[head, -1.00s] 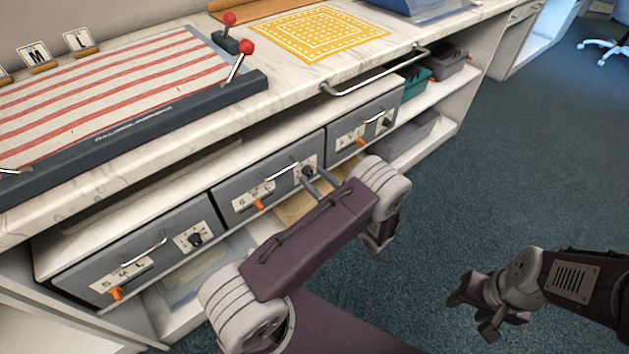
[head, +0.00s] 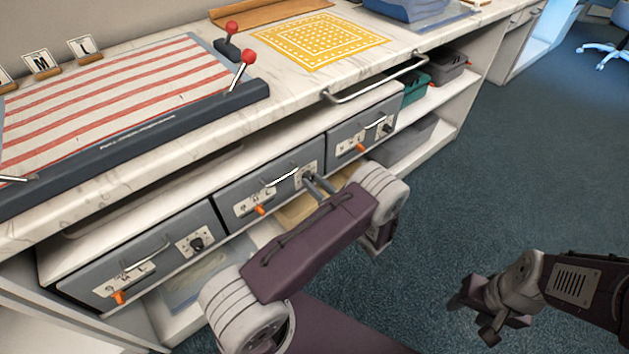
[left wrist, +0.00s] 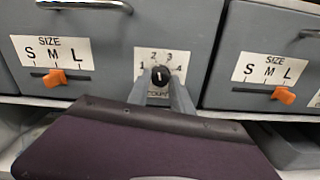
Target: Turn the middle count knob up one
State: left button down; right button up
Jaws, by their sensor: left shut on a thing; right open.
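The middle count knob (left wrist: 160,75) is a round black knob on the front of the middle drawer (head: 240,200). Numbers 1 to 4 arc over it. Its white mark points about straight up, between 2 and 3. My left gripper (left wrist: 161,90) has one finger on each side of the knob and is shut on it. In the head view my left gripper (head: 314,180) reaches the count plate, and its fingers hide most of the knob. My right gripper (head: 472,316) is open and empty, out over the floor at the lower right.
Orange size sliders (left wrist: 56,78) sit low on the drawers. The left drawer (head: 150,265) and right drawer (head: 360,125) have knobs of their own. A metal rail (head: 375,80) runs along the counter edge above.

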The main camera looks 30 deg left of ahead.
pick_arm(q)
jog(key=m+p, duration=0.2)
jog(key=m, duration=0.1)
jog(key=shift+r, duration=0.1)
jog(key=shift+m+p, duration=0.65)
jog(key=shift+m, duration=1.35)
jog(key=c, duration=1.1)
grip_release()
jog(key=shift+c, duration=0.2)
